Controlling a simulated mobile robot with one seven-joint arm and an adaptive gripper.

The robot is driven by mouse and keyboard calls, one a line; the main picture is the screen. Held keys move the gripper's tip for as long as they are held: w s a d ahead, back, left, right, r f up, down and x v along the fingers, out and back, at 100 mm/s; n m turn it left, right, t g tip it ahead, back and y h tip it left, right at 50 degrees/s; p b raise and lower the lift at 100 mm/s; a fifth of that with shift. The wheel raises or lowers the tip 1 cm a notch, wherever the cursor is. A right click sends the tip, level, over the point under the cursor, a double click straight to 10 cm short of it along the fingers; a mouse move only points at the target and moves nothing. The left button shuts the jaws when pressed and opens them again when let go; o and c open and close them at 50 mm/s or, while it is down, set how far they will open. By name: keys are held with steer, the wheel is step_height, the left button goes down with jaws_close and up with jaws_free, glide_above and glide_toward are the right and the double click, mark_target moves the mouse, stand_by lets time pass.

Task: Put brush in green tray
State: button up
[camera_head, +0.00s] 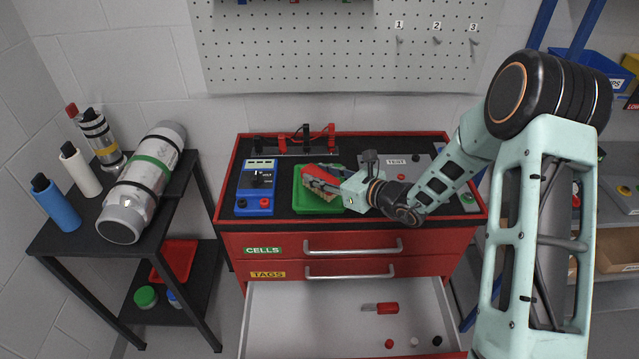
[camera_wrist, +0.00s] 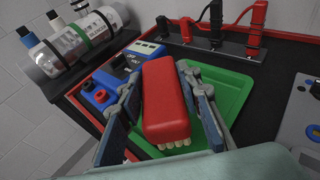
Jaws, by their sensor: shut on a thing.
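The brush has a red block-shaped back (camera_wrist: 165,98) with pale bristles showing at its near end in the wrist view. In the head view the brush (camera_head: 314,173) is at the end of my arm. My gripper (camera_wrist: 165,100) is shut on the brush, with one finger on each side of it. The green tray (camera_head: 306,203) lies on the black top of the red cabinet. The brush is over the tray, which also shows in the wrist view (camera_wrist: 233,92). The tray's inside is partly hidden by the brush and gripper. I cannot tell whether the bristles touch the tray.
A blue meter (camera_head: 256,188) stands just left of the tray. A rack with red and black clips (camera_head: 306,142) is behind it. A grey panel marked TEST (camera_head: 405,162) lies to the right. The lowest drawer (camera_head: 300,315) is open, with small items inside.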

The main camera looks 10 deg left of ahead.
steer(key=shift+w+f, duration=0.15)
steer(key=shift+f, duration=0.1)
steer(key=shift+w+a+f, duration=0.15)
steer(key=shift+f, duration=1.5)
steer(key=shift+f, duration=0.2)
steer(key=o, duration=1.2)
steer(key=shift+c, duration=0.2)
steer(key=shift+r, duration=0.15)
steer(key=shift+r, duration=0.15)
steer(key=v, duration=1.2)
steer(key=shift+b, duration=0.4)
